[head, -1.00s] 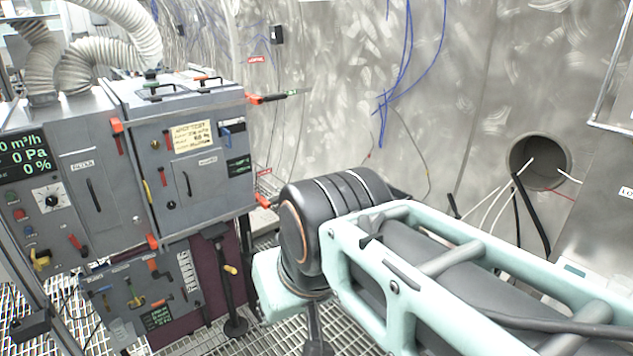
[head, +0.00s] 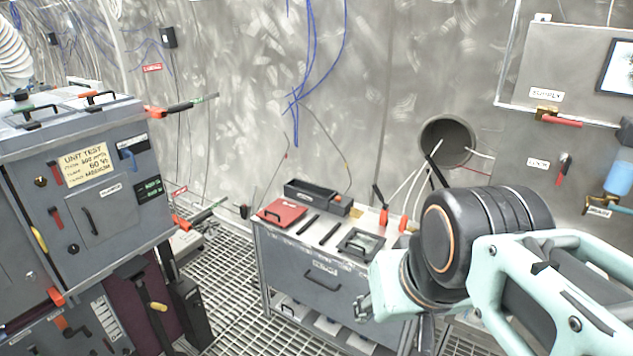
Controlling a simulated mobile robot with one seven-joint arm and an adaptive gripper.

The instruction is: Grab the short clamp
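I cannot tell for sure which thing is the short clamp. Two small upright tools with orange-red handles, a left one (head: 383,216) and a right one (head: 403,221), stand at the back right of the grey cart's top (head: 288,240), close to my arm. Two longer tools with red and black grips stick out from the grey cabinet's right side, an upper one (head: 180,108) and a lower one (head: 200,215). My arm's pale green and black joint is in front of the cart's right end. My gripper is not visible.
The cart top also holds a red case (head: 281,212), a black open box (head: 318,196), two dark bars and a black-framed tray (head: 361,243). The grey cabinet (head: 80,180) stands at left. Grating floor (head: 225,290) lies open between them. A supply panel (head: 560,75) is at right.

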